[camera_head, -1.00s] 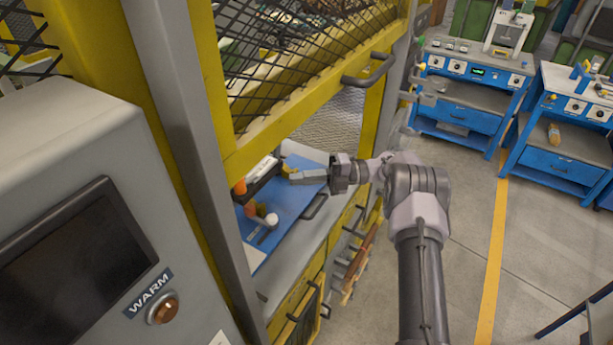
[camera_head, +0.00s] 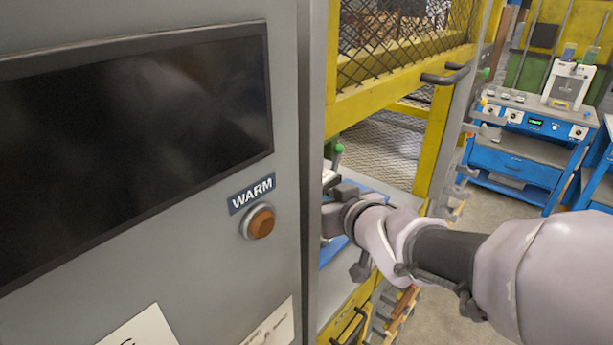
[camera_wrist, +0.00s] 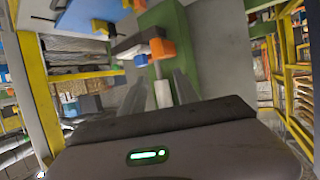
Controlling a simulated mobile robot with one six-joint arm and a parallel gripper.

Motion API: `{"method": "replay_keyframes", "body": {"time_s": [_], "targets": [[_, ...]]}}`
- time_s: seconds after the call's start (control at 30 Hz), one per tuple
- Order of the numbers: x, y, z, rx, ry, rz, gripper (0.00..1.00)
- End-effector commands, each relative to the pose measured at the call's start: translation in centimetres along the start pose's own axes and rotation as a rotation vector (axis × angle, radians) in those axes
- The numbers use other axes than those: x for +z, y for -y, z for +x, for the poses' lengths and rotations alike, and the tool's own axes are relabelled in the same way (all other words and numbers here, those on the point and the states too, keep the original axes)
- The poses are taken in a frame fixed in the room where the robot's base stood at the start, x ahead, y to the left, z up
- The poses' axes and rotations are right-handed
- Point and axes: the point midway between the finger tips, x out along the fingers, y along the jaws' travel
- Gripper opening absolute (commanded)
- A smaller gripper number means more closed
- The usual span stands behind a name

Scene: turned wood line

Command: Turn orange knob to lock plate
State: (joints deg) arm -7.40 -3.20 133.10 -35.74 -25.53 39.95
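I cannot tell which is the knob. A blue plate (camera_wrist: 92,14) is at upper left; its edge also shows in the head view (camera_head: 331,250), mostly hidden by the grey cabinet and my arm. My gripper (camera_wrist: 158,88) is open, its two grey fingers apart below the orange parts. A white cylinder (camera_wrist: 163,94) appears between the fingers; contact is unclear. In the head view the cabinet hides the fingertips.
A grey cabinet (camera_head: 180,230) with a dark screen (camera_head: 130,130) and an orange-brown WARM button (camera_head: 260,222) fills the left, close to my arm. A yellow mesh-fronted frame (camera_head: 400,95) stands behind. Blue workbenches (camera_head: 520,165) stand at the right, with open floor before them.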

Motion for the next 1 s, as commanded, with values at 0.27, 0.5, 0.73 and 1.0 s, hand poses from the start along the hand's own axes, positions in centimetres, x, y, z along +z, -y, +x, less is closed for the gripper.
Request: {"method": "replay_keyframes", "body": {"time_s": [0.27, 0.5, 0.73, 1.0], "targets": [[0.6, -0.1, 7.2, 0.001, 0.002, 0.005, 0.37], [0.4, -0.2, 13.2, 0.003, 0.002, 0.007, 0.37], [0.1, -0.2, 16.4, 0.004, 0.002, 0.008, 0.37], [0.0, -0.2, 17.1, 0.004, 0.001, 0.008, 0.37]]}}
